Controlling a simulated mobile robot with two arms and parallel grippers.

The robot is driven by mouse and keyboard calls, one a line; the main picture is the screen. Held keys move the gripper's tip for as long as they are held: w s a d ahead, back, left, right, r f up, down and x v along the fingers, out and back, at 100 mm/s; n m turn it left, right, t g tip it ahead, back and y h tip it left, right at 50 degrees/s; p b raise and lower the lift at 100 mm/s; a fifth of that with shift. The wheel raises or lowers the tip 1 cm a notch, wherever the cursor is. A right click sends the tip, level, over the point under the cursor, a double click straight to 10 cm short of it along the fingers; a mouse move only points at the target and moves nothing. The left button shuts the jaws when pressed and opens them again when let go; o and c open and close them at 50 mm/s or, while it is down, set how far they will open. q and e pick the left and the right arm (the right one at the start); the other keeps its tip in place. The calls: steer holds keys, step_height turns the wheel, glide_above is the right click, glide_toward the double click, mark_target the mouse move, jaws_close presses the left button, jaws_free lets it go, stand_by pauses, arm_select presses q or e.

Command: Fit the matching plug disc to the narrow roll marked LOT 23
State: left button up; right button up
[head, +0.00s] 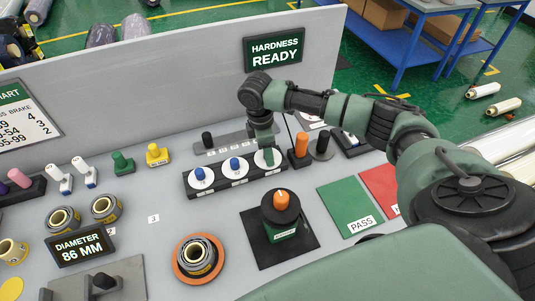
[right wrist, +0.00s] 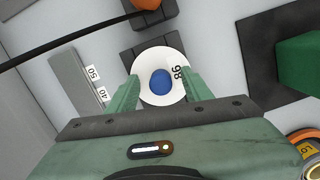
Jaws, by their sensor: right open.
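Three white plug discs with blue knobs stand in a row on a black rack (head: 222,190): a left disc (head: 200,184), a middle disc (head: 235,173) and a right disc (head: 260,163). My open right gripper (head: 267,153) is over the right disc and partly hides it. In the right wrist view, a disc marked 86 (right wrist: 150,62) lies between its two fingers, one on each side of the blue knob (right wrist: 161,82). A roll (head: 198,258) stands upright on an orange ring (head: 180,272); its lot mark is unreadable. My left gripper is out of view.
A display (head: 80,248) reads DIAMETER 86 MM. Two more rolls (head: 63,219) stand behind it. A black stand with an orange knob (head: 281,200) is between the rack and the green PASS mat (head: 347,205). A grey strip (right wrist: 75,80) lies beside the rack.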

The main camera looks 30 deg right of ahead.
steer(key=shift+f, duration=0.1)
jaws_close()
